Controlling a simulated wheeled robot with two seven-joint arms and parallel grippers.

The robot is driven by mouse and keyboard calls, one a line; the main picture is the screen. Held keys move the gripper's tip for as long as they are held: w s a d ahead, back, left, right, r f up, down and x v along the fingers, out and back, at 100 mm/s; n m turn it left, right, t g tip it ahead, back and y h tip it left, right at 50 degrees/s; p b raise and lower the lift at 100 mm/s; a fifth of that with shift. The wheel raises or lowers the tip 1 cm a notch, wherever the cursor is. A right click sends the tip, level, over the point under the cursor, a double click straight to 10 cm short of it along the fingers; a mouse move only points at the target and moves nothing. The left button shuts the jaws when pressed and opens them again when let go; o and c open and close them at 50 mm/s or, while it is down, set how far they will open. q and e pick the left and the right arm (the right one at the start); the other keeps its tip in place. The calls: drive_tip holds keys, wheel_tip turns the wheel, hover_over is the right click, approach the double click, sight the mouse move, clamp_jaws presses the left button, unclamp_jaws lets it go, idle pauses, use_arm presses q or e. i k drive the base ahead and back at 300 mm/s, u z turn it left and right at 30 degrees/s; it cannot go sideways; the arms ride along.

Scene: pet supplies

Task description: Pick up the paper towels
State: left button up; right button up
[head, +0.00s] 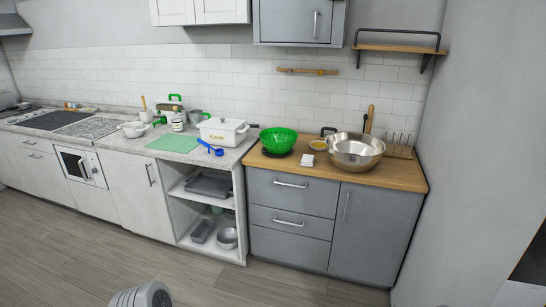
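A small white block-like stack (307,159) lies on the wooden counter at the right, in front of the green bowl and the metal bowls. It may be folded paper towels, but it is too small to tell. No roll of paper towels is clearly visible. A grey rounded part of my own body shows at the bottom edge. Neither of my grippers is in view.
The wooden counter (405,176) holds a green colander (278,139) and metal bowls (354,157). A white bread box (222,131), a green board (173,144) and blue scoops (209,147) are on the left counter. Open shelves (202,192) hold trays. The floor (75,240) in front is clear.

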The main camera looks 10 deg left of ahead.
sight(307, 159)
drive_tip(key=u, duration=0.7)
drive_tip(key=i, duration=1.85)
drive_tip(key=z, duration=0.9)
drive_tip(key=i, duration=0.95)
drive_tip(key=z, duration=1.1)
